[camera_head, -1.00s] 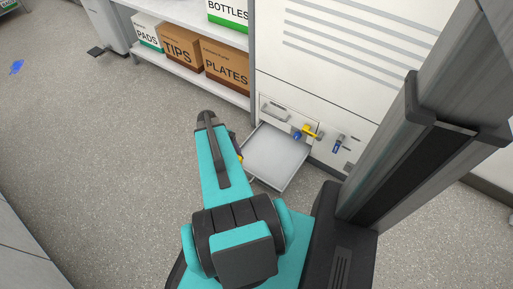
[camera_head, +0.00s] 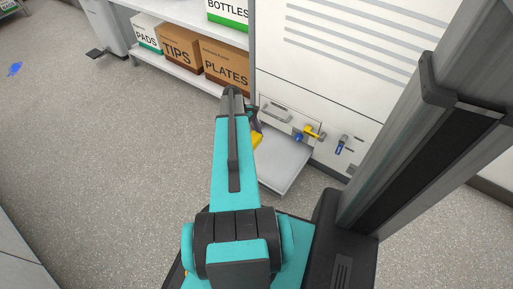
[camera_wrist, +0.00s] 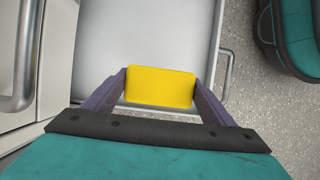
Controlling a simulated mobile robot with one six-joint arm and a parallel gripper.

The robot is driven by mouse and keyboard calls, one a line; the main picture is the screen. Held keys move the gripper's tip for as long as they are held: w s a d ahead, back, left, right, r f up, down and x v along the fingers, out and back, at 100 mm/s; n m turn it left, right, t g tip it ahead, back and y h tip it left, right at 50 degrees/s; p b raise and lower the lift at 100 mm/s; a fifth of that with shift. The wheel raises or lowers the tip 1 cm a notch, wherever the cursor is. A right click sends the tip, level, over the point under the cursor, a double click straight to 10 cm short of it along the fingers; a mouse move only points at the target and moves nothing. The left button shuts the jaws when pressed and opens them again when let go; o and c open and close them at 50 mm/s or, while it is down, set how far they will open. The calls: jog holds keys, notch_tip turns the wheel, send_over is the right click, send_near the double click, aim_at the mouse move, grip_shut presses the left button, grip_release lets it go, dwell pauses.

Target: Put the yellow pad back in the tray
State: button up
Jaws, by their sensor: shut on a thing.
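The yellow pad (camera_wrist: 160,87) is held between the two fingers of my gripper (camera_wrist: 160,90) in the wrist view. In the head view the pad (camera_head: 257,138) shows partly beside my arm, and my gripper is mostly hidden there. The tray (camera_head: 285,167) is a pale, shallow pulled-out drawer low on the white cabinet. In the wrist view the tray (camera_wrist: 140,35) lies beyond and below the pad, which overlaps its near edge. I cannot tell how high the pad is above it.
Blue and yellow valve handles (camera_head: 311,132) stick out of the cabinet front (camera_head: 330,75) by the tray. A shelf with boxes (camera_head: 225,65) stands at the back left. A blue item (camera_head: 15,69) lies on the floor far left.

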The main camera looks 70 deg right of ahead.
aim_at(255, 133)
jog(key=d, duration=0.1)
jog(key=d+b, duration=0.1)
jog(key=s+d+f, duration=0.1)
jog(key=shift+d, duration=0.35)
jog(key=shift+a+f+b, duration=0.1)
jog(key=shift+f+b, duration=0.3)
jog(key=shift+f, duration=0.1)
jog(key=shift+f, duration=0.1)
notch_tip(255, 133, down, 5)
jog(key=b, duration=0.3)
jog(key=shift+r, duration=0.2)
jog(key=shift+d+f, duration=0.15)
jog(key=shift+d, duration=0.05)
jog(key=o, duration=1)
jog(key=shift+b, duration=0.3)
